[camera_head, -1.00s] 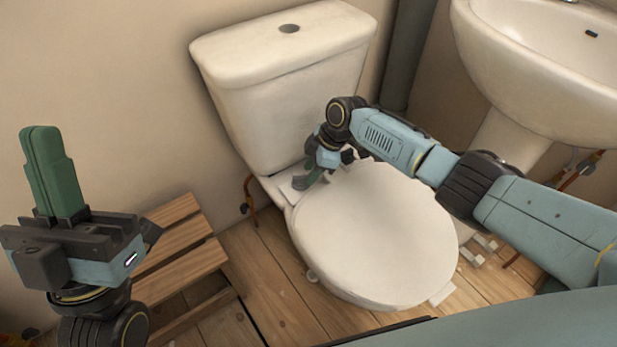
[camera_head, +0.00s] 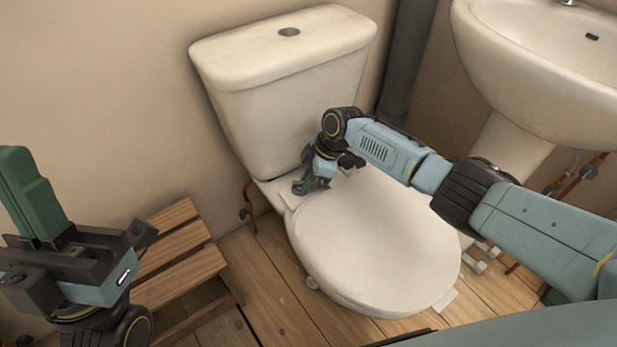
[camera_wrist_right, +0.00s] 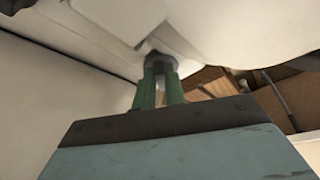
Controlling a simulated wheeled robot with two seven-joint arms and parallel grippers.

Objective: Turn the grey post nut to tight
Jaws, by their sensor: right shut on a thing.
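In the right wrist view, the grey post nut (camera_wrist_right: 160,62) is a small dark grey piece under the white toilet's ledge. My right gripper's green fingers (camera_wrist_right: 160,80) are shut on it from below in that picture. In the head view, my right gripper (camera_head: 303,186) is at the back left of the toilet, beside the seat hinge area; the nut cannot be made out there. My left gripper (camera_head: 28,190) is at the far left, away from the toilet, with its green fingers pointing up. Its fingers overlap in the picture, so any gap is hidden.
The closed toilet lid (camera_head: 375,240) lies in front of my right gripper, and the cistern (camera_head: 285,100) stands behind it. A wooden slatted stool (camera_head: 182,265) is left of the toilet. A copper pipe (camera_head: 248,200) is near the wall. A basin (camera_head: 545,70) is at right.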

